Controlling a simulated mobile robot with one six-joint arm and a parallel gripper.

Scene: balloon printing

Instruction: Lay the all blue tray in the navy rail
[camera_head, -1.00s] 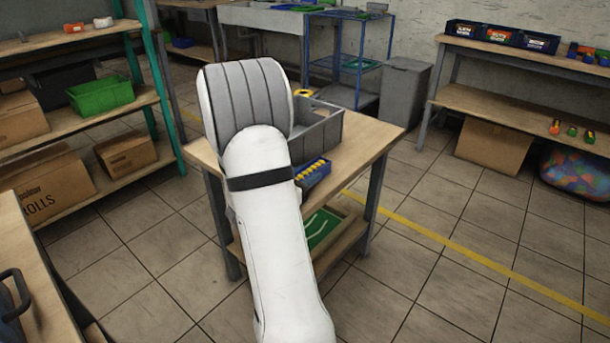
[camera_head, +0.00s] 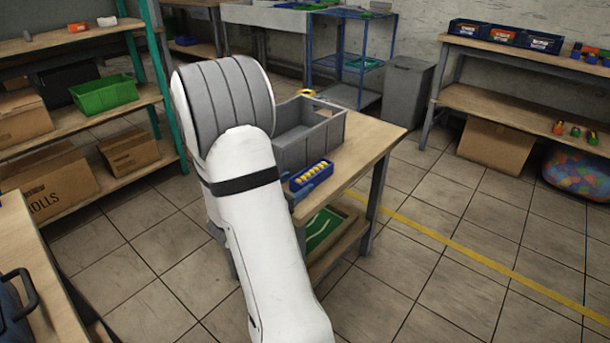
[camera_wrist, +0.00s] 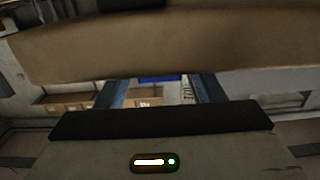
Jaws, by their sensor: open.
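I cannot tell whether this is the all blue tray. No navy rail can be made out. My gripper (camera_wrist: 163,82) shows in the wrist view as two dark fingers set apart, with nothing clearly held. A blue patch (camera_wrist: 160,79) lies between the fingertips, below a wooden band; I cannot tell what it is.
A grey crate (camera_head: 310,137) stands on the small table (camera_head: 372,140), with a green board (camera_head: 322,228) below. A green bin (camera_head: 104,94) is on the left shelf.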

